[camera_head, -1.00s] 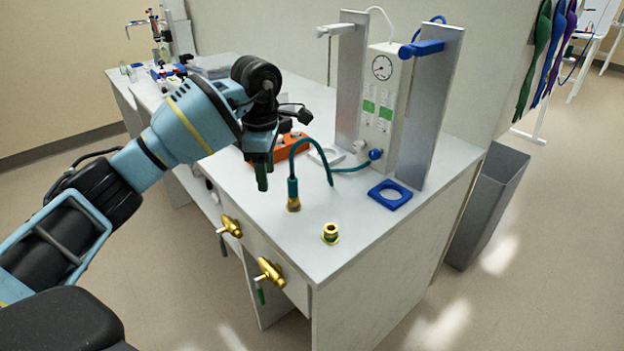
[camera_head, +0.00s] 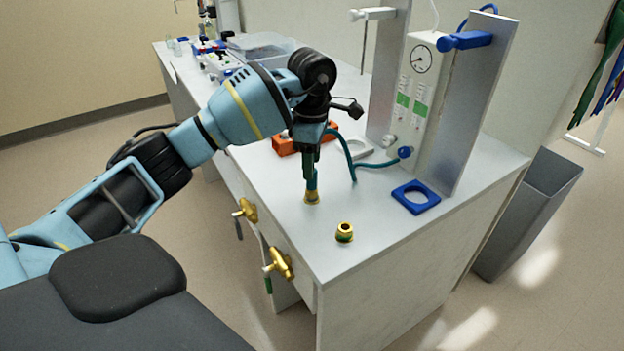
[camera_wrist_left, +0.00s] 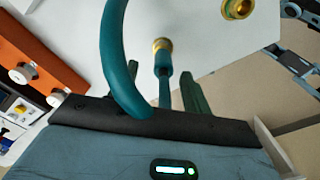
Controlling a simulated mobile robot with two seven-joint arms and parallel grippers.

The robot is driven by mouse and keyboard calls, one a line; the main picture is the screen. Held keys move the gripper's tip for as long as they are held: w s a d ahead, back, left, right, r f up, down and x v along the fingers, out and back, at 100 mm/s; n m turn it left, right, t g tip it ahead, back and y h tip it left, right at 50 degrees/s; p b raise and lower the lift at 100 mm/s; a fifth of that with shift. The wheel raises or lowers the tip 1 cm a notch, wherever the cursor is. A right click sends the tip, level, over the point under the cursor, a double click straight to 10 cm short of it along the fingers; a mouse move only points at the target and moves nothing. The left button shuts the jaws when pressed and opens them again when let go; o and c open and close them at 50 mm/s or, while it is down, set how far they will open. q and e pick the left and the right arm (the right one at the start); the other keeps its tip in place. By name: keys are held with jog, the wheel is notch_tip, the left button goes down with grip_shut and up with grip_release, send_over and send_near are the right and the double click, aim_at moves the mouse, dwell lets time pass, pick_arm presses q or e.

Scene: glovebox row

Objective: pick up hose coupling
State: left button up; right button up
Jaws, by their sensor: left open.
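The hose coupling (camera_head: 311,197) is a brass end on a teal hose and stands upright on the white bench top. In the left wrist view its brass tip (camera_wrist_left: 162,45) and teal sleeve show beyond the jaw base. My left gripper (camera_head: 311,172) points down over it, with the fingers at the coupling's upper part. Whether a finger touches the coupling I cannot tell. My right gripper is not in view.
A brass fitting (camera_head: 345,232) stands near the bench's front edge. A blue square ring (camera_head: 416,197) lies to the right, before a gauge panel (camera_head: 415,95) between metal uprights. An orange block (camera_head: 288,143) is behind my gripper. Brass valves (camera_head: 280,263) stick out from the bench side.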

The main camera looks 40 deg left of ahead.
pick_arm(q)
jog(key=f, duration=0.4)
jog(key=shift+s+d+f+p, duration=0.1)
jog(key=shift+s+f+p, duration=0.1)
jog(key=shift+f+p, duration=0.1)
jog(key=shift+f, duration=0.25)
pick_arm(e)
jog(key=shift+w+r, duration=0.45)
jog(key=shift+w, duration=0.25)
pick_arm(q)
jog(key=shift+c, duration=0.3)
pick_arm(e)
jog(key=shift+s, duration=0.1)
pick_arm(q)
grip_shut()
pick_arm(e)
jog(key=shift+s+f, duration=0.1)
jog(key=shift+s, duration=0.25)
pick_arm(q)
jog(key=shift+r, duration=0.1)
